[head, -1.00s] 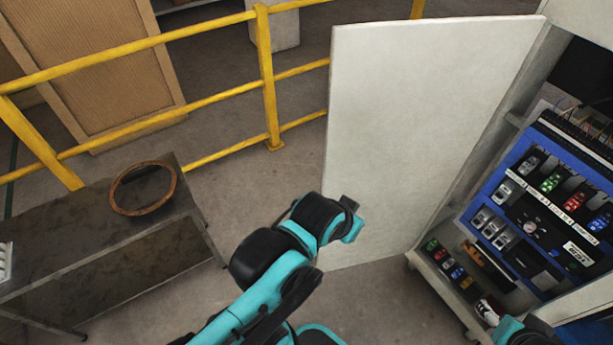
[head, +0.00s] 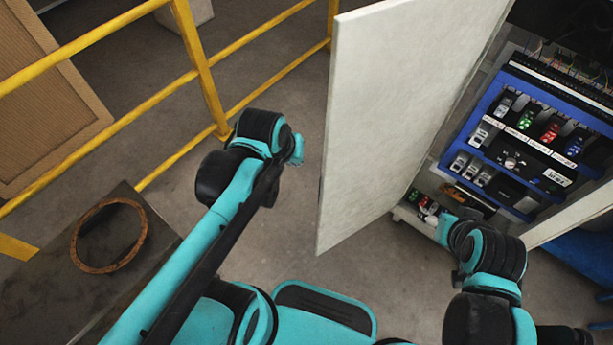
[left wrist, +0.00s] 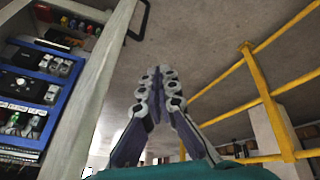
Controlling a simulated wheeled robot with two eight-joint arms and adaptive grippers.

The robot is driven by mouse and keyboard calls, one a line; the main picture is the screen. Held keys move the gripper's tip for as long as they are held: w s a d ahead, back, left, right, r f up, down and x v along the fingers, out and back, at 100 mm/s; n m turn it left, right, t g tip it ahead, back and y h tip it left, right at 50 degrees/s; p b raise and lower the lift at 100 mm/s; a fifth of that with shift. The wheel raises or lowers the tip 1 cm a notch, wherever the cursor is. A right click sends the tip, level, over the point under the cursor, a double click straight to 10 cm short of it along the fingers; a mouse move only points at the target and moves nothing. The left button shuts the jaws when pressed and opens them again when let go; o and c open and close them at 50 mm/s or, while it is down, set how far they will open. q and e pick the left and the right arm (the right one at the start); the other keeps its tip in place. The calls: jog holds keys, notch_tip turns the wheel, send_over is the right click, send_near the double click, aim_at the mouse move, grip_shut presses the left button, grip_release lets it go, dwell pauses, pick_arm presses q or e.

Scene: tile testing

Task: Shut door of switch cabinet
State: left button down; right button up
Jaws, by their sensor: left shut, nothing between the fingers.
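The switch cabinet's pale grey door (head: 390,110) stands wide open in the head view. The open cabinet shows a blue panel (head: 440,160) with switches to its right. My left arm's wrist (head: 262,135) is left of the door, apart from it in the picture; its fingers are hidden there. In the left wrist view my left gripper (left wrist: 160,80) is shut and empty, beside a pale upright panel (left wrist: 95,90) with a dark handle (left wrist: 140,20). My right arm's end (head: 447,228) is in front of the cabinet's lower part; its fingers cannot be made out.
A yellow railing (head: 205,85) runs behind my left arm and also shows in the left wrist view (left wrist: 265,95). A dark table (head: 150,225) with a brown ring (head: 75,245) stands at the left. Bare floor lies between railing and door.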

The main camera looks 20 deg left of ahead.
pick_arm(q)
jog(key=w+a+f+n+g+h+p, duration=0.1)
jog(key=w+a+f+n+g+p, duration=0.15)
jog(key=w+f+n, duration=0.35)
jog(key=w+a+f+n+g+h+p, duration=0.1)
jog(key=w+f+n+g, duration=0.25)
jog(key=w+f, duration=0.35)
jog(key=s+d+f+b, duration=0.3)
jog(key=d+f+b, duration=0.2)
jog(key=f, duration=0.6)
jog(key=shift+s+d, duration=0.3)
jog(key=shift+d, duration=0.25)
pick_arm(e)
jog(key=shift+w+a+f, duration=0.1)
jog(key=shift+a+f, duration=0.35)
jog(key=shift+f, duration=0.25)
pick_arm(q)
jog(key=shift+d+f, duration=0.1)
